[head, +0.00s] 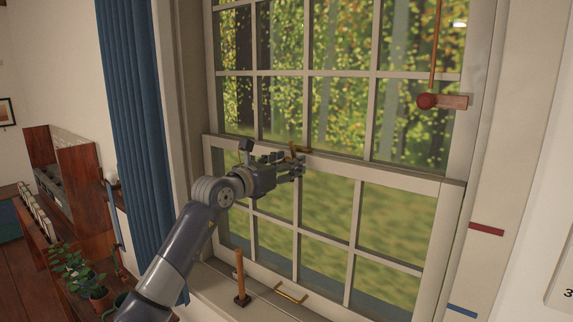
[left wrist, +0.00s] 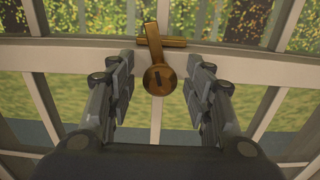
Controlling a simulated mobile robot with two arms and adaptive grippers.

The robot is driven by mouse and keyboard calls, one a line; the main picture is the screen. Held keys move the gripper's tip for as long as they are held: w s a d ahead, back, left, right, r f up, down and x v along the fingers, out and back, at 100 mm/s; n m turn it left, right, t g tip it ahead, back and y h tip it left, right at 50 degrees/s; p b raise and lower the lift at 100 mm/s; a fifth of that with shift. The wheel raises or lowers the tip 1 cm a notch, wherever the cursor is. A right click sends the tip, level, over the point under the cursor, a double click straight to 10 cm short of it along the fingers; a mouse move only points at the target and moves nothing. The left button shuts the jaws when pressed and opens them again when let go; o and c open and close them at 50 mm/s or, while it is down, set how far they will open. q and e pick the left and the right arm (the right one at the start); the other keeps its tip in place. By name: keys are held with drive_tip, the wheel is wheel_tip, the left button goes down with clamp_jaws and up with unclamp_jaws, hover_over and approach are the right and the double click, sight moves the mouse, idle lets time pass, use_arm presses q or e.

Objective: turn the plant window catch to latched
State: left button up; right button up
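The brass window catch (left wrist: 160,78) is on the meeting rail (left wrist: 85,54) of the sash window. In the left wrist view its round end with a dark slot faces me, an upright arm rises from it, and a horizontal brass bar (left wrist: 174,43) lies behind. In the head view the catch (head: 299,149) shows small, partly hidden by my gripper. My left gripper (left wrist: 163,72) is open, its two fingers apart on either side of the round end with gaps visible. In the head view the gripper (head: 297,165) is at the rail. My right gripper is not in view.
A wooden peg handle (head: 240,275) stands on the sill beside a brass sash pull (head: 291,292). A blue curtain (head: 140,120) hangs left of the window. Potted plants (head: 78,272) are at lower left.

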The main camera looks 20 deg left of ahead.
use_arm(q)
drive_tip(key=c, duration=1)
drive_tip(key=shift+o, duration=0.2)
drive_tip(key=shift+f+m+b, duration=0.2)
drive_tip(key=shift+m+b, duration=0.6)
drive_tip(key=shift+b, duration=0.05)
drive_tip(key=shift+r+m+b, duration=0.2)
drive_tip(key=shift+m+b, duration=0.25)
drive_tip(key=shift+m, duration=0.35)
drive_tip(key=o, duration=1)
drive_tip(key=shift+o, duration=0.2)
